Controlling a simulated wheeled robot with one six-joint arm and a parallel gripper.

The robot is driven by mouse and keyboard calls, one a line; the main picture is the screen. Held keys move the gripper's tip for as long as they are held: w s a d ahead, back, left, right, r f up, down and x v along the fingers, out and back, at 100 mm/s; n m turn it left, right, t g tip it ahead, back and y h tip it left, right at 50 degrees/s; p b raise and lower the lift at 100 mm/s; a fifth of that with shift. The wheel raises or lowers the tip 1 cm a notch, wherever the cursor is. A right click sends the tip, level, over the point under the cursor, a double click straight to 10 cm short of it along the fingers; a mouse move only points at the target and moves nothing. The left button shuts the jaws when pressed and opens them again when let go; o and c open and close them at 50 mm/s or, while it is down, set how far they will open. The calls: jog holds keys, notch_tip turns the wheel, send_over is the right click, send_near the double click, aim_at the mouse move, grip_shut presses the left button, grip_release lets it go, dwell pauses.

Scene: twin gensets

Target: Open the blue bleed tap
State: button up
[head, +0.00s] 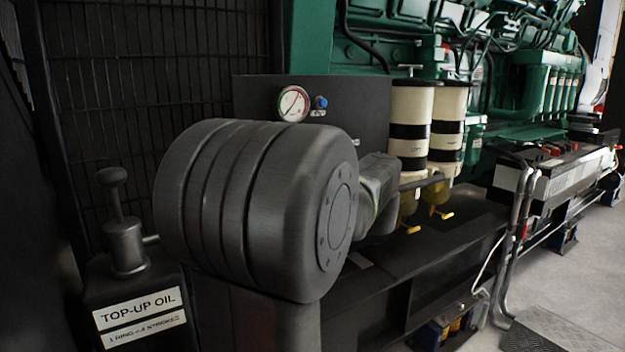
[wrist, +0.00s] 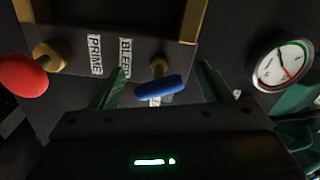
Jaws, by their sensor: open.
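In the wrist view the blue bleed tap (wrist: 160,88) is a flat blue handle on a brass stem, beside a label reading BLEED (wrist: 125,57). The handle lies across the view between the two green fingers of my gripper (wrist: 161,72). The fingers are open, with a gap on both sides of the handle. I cannot tell how far the fingertips are from it in depth. In the head view my arm hides most of the gripper. A small blue knob (head: 320,102) shows there beside the gauge; I cannot tell whether it is the same tap.
A red knob (wrist: 22,75) on a brass stem stands left of the PRIME label (wrist: 95,55). A round pressure gauge (wrist: 282,66) is at the right. In the head view, cream filter canisters (head: 411,125) stand right of the black panel. A TOP-UP OIL unit (head: 140,306) is at lower left.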

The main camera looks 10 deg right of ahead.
jog(key=p+v, duration=0.2)
jog(key=v, duration=1.1)
jog(key=shift+s+p, duration=0.3)
jog(key=shift+s, duration=0.1)
jog(key=shift+d, duration=0.1)
jog(key=b+x, duration=0.2)
jog(key=x, duration=1.2)
jog(key=shift+b, duration=0.3)
jog(key=shift+s+d, duration=0.1)
